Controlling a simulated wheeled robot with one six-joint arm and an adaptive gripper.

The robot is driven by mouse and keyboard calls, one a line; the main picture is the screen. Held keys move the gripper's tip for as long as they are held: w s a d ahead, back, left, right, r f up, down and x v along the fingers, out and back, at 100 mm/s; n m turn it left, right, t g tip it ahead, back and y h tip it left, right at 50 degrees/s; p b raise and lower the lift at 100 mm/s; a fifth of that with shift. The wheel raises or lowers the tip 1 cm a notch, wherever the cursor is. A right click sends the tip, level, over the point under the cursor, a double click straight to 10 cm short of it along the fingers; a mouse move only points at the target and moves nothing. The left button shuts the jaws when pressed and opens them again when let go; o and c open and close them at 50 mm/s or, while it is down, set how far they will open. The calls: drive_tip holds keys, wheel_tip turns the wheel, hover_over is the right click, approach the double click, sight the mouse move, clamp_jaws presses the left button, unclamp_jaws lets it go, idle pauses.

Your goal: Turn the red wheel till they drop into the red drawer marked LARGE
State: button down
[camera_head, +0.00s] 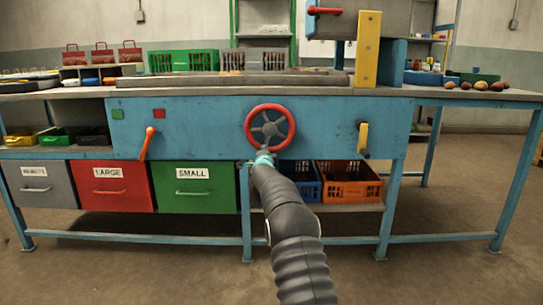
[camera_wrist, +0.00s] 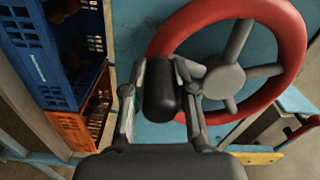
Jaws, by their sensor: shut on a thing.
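The red wheel (camera_head: 291,127) with grey spokes is on the front of the blue bench, right of its middle. My gripper (camera_head: 264,157) is at the wheel's bottom edge. In the wrist view the red wheel (camera_wrist: 292,32) fills the upper right, and my gripper (camera_wrist: 158,98) is shut on a dark rounded knob (camera_wrist: 159,90) at its rim. The red drawer marked LARGE (camera_head: 110,190) hangs under the bench at left and looks shut. What is inside it is hidden.
A grey drawer (camera_head: 42,190) and a green SMALL drawer (camera_head: 195,190) flank the red one. An orange lever (camera_head: 148,140) and a yellow lever (camera_head: 363,138) are on the panel. Blue (camera_head: 308,184) and orange (camera_head: 350,188) crates stand below. Round brown items (camera_head: 481,86) lie at right.

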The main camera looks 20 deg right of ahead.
sight(248, 127)
drive_tip(key=a+m, duration=0.1)
drive_tip(key=w+a+r+m, duration=0.1)
drive_tip(key=m, duration=0.1)
drive_tip(key=a+r+m, duration=0.1)
drive_tip(key=shift+w+a+m, duration=0.2)
drive_tip(key=shift+a+m, duration=0.05)
drive_tip(key=shift+m, duration=0.05)
drive_tip(key=m, duration=0.1)
drive_tip(key=a+r+p, duration=0.1)
drive_tip(key=m, duration=0.1)
drive_tip(key=shift+w+a+r+m, duration=0.2)
drive_tip(key=shift+w+r+m, duration=0.05)
drive_tip(key=shift+m, duration=0.05)
drive_tip(key=r+m, duration=0.1)
drive_tip(key=a+m+p, duration=0.1)
drive_tip(key=shift+w+r+m, duration=0.2)
drive_tip(key=shift+r+m, duration=0.2)
drive_tip(key=r+m, duration=0.1)
drive_tip(key=m+p, duration=0.1)
drive_tip(key=shift+w+a+r+m, duration=0.1)
drive_tip(key=shift+a+r+m, duration=0.1)
drive_tip(key=shift+r+m, duration=0.15)
drive_tip(key=shift+r+m+p, duration=0.6)
drive_tip(key=shift+r+m, duration=0.2)
drive_tip(key=shift+m, duration=0.15)
drive_tip(key=shift+r+p, duration=0.3)
drive_tip(key=shift+r, duration=0.25)
drive_tip(key=c, duration=0.9)
unclamp_jaws()
